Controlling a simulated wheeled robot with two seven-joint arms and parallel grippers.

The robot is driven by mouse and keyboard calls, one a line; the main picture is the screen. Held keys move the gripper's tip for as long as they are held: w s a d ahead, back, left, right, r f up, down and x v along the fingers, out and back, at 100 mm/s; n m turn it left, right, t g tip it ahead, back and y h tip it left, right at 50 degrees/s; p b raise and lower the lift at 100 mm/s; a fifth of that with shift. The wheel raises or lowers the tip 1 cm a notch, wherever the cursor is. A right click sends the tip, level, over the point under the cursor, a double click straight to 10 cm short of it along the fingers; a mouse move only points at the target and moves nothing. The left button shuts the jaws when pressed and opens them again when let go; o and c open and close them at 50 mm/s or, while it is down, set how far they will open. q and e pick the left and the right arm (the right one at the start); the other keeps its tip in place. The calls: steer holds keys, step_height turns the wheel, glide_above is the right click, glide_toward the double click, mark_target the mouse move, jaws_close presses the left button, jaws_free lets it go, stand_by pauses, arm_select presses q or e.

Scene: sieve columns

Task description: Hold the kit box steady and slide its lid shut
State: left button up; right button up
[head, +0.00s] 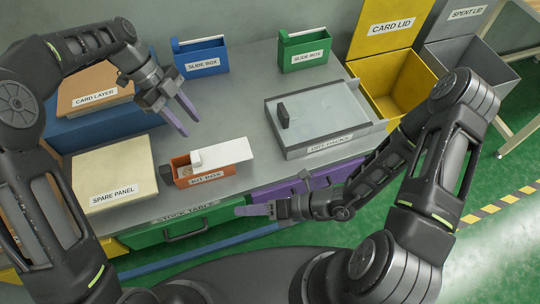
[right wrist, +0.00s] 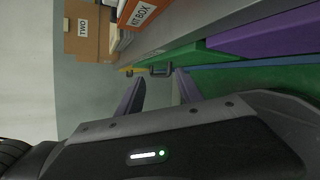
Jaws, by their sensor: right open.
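The orange kit box (head: 186,182) sits near the front edge of the grey table, label facing me. Its white lid (head: 222,153) lies over the right part of the box and sticks out past its right end; the left part of the box is open. The kit box (right wrist: 142,14) also shows at the top of the right wrist view. My left gripper (head: 182,115) is open and empty above the table, behind and left of the kit box. My right gripper (head: 255,209) is open and empty, low in front of the table's front edge, right of the kit box.
A cream spare panel (head: 112,170) lies left of the kit box. Blue (head: 203,58) and green (head: 304,50) slide boxes stand at the back. A green drawer (head: 190,225) is below the front edge. The table's middle is clear.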

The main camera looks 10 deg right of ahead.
mark_target(248, 144)
steer(key=w+d+r+m+t, duration=0.1)
steer(key=w, duration=0.1)
steer(key=w+d+r+m+t, duration=0.1)
steer(key=w+t, duration=0.1)
steer(key=w, duration=0.1)
steer(key=w+d+r+m+t+h, duration=0.1)
steer(key=w+r+t, duration=0.1)
steer(key=shift+w+d+m, duration=0.2)
steer(key=shift+d+m, duration=0.05)
steer(key=shift+m, duration=0.15)
steer(key=w+d+t, duration=0.1)
steer(key=w+d+r+m+t+h, duration=0.1)
steer(key=w+d+r+m+t, duration=0.1)
steer(key=w+d, duration=0.1)
steer(key=shift+t+h, duration=0.3)
steer(key=shift+h, duration=0.1)
steer(key=shift+a, duration=0.1)
steer(key=shift+x, duration=3.85)
steer(key=shift+f, duration=0.1)
jaws_close()
